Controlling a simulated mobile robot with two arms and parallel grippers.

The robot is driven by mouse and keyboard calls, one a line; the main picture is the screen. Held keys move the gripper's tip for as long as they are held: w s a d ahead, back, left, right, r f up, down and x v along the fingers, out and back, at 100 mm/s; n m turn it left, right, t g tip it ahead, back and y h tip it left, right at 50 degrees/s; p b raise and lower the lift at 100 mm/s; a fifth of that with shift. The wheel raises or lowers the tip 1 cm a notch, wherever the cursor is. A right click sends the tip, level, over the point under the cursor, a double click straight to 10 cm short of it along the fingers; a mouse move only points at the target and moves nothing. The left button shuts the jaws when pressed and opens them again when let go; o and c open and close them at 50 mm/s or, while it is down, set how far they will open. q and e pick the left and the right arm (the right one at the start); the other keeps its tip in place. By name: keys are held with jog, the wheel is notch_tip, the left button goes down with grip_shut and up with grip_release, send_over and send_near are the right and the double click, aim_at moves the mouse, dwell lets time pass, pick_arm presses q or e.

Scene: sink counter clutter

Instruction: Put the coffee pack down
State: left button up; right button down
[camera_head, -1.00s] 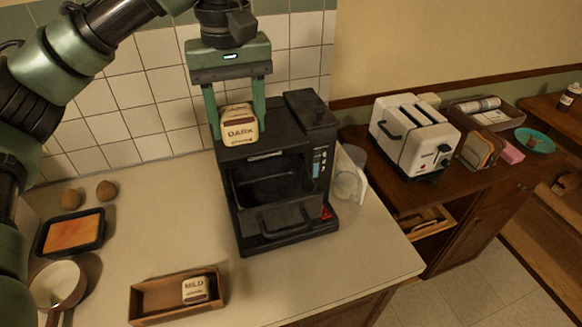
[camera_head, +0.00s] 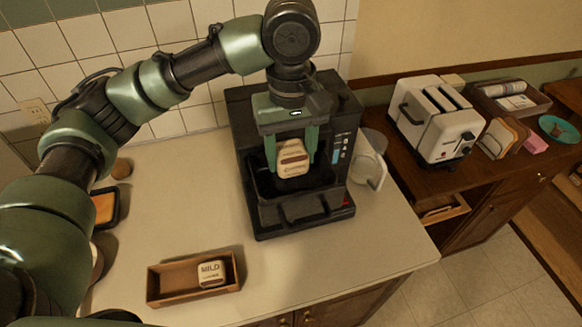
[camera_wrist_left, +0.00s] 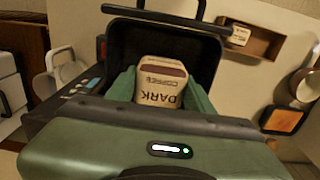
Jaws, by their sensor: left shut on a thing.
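The dark coffee pack (camera_head: 293,158) is a cream pack with a brown band. My left gripper (camera_head: 292,160) is shut on it and holds it in front of the black coffee machine (camera_head: 241,126), over its open drawer (camera_head: 310,206). In the left wrist view the pack (camera_wrist_left: 161,80), labelled DARK, sits between the fingers with the dark drawer behind it. I cannot tell whether the pack touches the drawer. A second pack labelled MILD (camera_head: 210,273) lies in the wooden tray (camera_head: 165,285). My right gripper is not in view.
A glass jug (camera_head: 368,170) stands right of the machine. A white toaster (camera_head: 436,125) and bread slices (camera_head: 500,138) stand on the wooden side counter. A baking dish (camera_head: 106,207) is at left, partly behind my arm. The counter between tray and machine is clear.

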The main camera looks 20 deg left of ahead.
aim_at(292, 169)
pick_arm(q)
jog(key=shift+s+d+f, duration=0.1)
jog(key=shift+s+f, duration=0.1)
jog(key=shift+f, duration=0.3)
jog(key=shift+w+f+p, duration=0.1)
jog(key=shift+f+p, duration=0.3)
jog(key=shift+f, duration=1.4)
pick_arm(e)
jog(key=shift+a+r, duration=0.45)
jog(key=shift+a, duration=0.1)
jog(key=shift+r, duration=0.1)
pick_arm(q)
jog(key=o, duration=1)
jog(key=shift+f, duration=0.15)
jog(key=o, duration=0.3)
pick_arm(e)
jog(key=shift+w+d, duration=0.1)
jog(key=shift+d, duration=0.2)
pick_arm(q)
jog(key=shift+r, duration=0.5)
notch_tip(292, 169, up, 11)
jog(key=shift+r+b, duration=0.2)
jog(key=shift+b, duration=0.8)
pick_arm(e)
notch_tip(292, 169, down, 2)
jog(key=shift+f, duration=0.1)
